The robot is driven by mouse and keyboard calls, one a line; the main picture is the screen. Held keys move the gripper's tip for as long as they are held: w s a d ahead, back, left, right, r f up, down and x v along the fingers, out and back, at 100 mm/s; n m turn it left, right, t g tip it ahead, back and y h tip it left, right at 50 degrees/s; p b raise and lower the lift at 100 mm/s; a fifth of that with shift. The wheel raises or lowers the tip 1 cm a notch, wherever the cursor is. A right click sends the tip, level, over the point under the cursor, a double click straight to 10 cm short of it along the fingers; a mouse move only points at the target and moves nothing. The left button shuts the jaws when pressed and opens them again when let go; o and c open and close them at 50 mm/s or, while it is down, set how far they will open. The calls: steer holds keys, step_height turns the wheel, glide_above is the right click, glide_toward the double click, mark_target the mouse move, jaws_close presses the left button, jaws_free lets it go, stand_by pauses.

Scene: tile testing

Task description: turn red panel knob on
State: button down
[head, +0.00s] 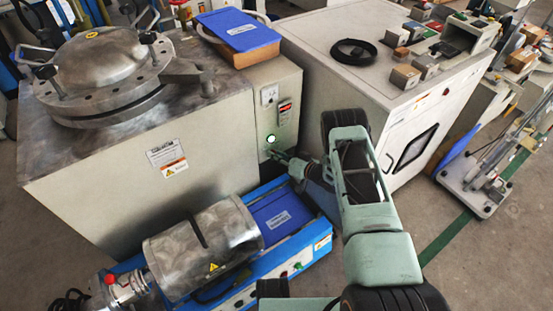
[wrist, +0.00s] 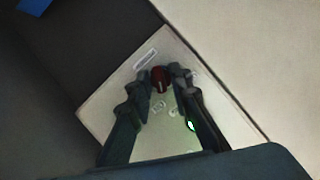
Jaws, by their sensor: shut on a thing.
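The red panel knob (wrist: 159,80) sits on a pale control panel (wrist: 118,98) in the wrist view, with a light line on its face. My gripper (wrist: 161,75) has its two dark fingertips on either side of the knob, shut on it. In the head view my gripper (head: 274,153) reaches the front of the pale panel (head: 263,117), just below a lit green light (head: 270,139). The knob is hidden by my gripper there. The green light also shows beside the right finger in the wrist view (wrist: 191,126).
A metal box with a round lidded vessel (head: 102,55) stands left of the panel. A blue machine (head: 317,243) with a metal cylinder (head: 205,247) lies below my gripper. A white cabinet (head: 330,75) stands close on the right. Open floor (head: 440,215) lies at the right.

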stand_by(0.4)
steer(key=c, duration=2.1)
jaws_free()
steer(key=v, duration=1.2)
steer(key=shift+d+f, duration=0.1)
steer(key=shift+f, duration=0.05)
